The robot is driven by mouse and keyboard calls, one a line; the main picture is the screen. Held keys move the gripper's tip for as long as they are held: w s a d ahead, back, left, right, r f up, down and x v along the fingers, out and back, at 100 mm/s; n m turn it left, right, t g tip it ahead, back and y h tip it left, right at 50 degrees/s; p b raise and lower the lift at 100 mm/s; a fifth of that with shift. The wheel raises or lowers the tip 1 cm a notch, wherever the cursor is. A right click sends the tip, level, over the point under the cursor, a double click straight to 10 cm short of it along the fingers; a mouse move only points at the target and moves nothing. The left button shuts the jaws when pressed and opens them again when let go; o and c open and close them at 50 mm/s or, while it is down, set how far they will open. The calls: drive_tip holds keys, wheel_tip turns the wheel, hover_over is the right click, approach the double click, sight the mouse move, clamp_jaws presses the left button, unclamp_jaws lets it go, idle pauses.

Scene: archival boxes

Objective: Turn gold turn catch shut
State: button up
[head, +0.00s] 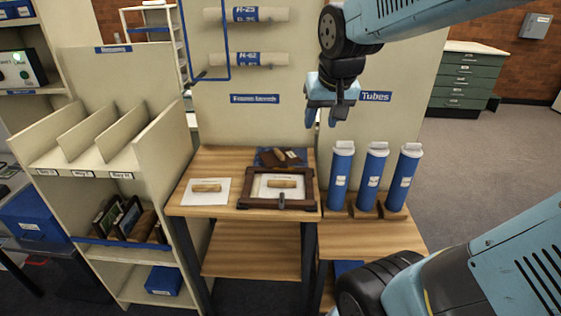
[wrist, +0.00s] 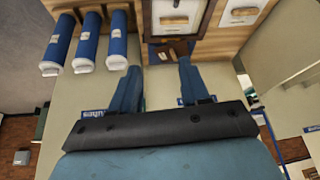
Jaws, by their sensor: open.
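A dark brown wooden frame (head: 246,203) lies on the wooden table with white paper and a tan block (head: 282,183) inside it. A small greyish piece (head: 282,201) sits at the middle of its front edge; I cannot tell whether this is the turn catch or how it is turned. My gripper (head: 321,119) is open and empty, in the air above and behind the frame's right side. In the wrist view its spread fingers (wrist: 157,70) point toward the frame (wrist: 209,22), whose front edge is cut off.
Behind the frame a brown piece (head: 281,157) lies on a blue sheet. A paper with another tan block (head: 207,187) lies left. Blue tubes (head: 342,178) stand close on the right. A panel with rolled tubes (head: 246,15) rises behind, and a slotted shelf (head: 90,150) stands left.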

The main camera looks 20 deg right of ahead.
drive_tip(key=w+f+m, duration=0.1)
drive_tip(key=w+f, duration=0.6)
drive_tip(key=w, duration=0.5)
drive_tip(key=m+g+h, duration=0.1)
approach(284, 165)
drive_tip(key=x, duration=0.8)
drive_tip(key=c, duration=0.8)
